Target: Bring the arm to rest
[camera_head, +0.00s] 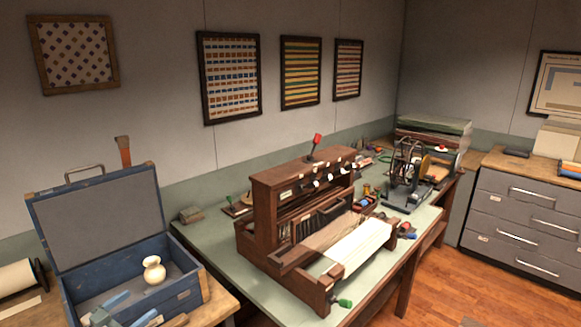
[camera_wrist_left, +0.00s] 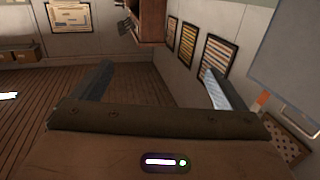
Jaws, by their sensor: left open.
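My left gripper (camera_head: 136,305) shows at the bottom left of the head view, in front of the open blue case (camera_head: 188,294). Its two fingers are spread apart with nothing between them. In the left wrist view the fingers of the left gripper (camera_wrist_left: 156,78) stand wide apart, with only distant floor and wall between them. A small cream vase (camera_head: 154,271) stands in the blue case, just beyond the gripper and apart from it. My right gripper is in neither view.
The case's raised lid (camera_head: 98,222) stands behind the gripper. A white roll (camera_head: 17,278) lies at the far left. A wooden loom (camera_head: 262,205) and a wheeled device (camera_head: 405,172) stand on the green table (camera_head: 204,240). Grey drawers (camera_head: 520,215) are at right. Open floor (camera_head: 460,285) lies between.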

